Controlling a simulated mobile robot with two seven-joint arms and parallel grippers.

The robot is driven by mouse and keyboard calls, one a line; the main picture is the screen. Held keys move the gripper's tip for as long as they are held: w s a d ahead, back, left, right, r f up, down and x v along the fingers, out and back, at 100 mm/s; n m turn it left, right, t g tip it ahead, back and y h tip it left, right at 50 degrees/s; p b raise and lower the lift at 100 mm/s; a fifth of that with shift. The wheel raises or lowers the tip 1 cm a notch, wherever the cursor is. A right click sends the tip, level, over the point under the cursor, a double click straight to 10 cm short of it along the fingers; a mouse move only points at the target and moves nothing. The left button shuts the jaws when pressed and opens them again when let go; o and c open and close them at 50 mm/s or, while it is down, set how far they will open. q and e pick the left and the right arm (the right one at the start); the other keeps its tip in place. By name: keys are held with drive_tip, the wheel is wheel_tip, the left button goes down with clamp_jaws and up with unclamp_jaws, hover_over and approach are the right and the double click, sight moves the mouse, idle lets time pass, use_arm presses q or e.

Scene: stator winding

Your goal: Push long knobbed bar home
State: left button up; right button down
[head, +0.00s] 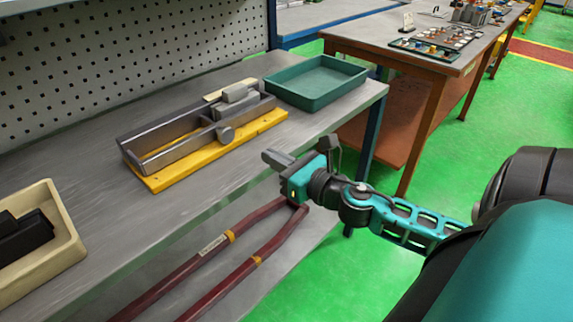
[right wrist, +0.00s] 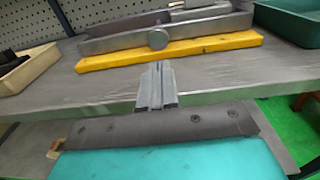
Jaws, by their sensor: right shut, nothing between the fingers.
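A grey metal fixture (head: 165,140) sits on a yellow base (head: 215,150) on the bench, with long rails and blocks at its right end. A round grey knob (head: 226,134) sticks out from its front side; it also shows in the right wrist view (right wrist: 158,39). The long bar (right wrist: 200,34) behind the knob is partly hidden, and I cannot tell how far in it sits. My right gripper (head: 279,158) is shut and empty near the bench's front edge, in front of and apart from the knob. It points toward the fixture in the wrist view (right wrist: 156,72). My left gripper is not in view.
A green tray (head: 316,101) stands just right of the fixture. A cream box (head: 70,245) with a black part stands at the left. A perforated wall (head: 130,45) is behind. Dark red bars (head: 205,252) lie below the bench edge. Bare bench lies before the fixture.

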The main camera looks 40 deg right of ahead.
drive_tip(key=shift+s+d, duration=0.2)
drive_tip(key=shift+s, duration=1.25)
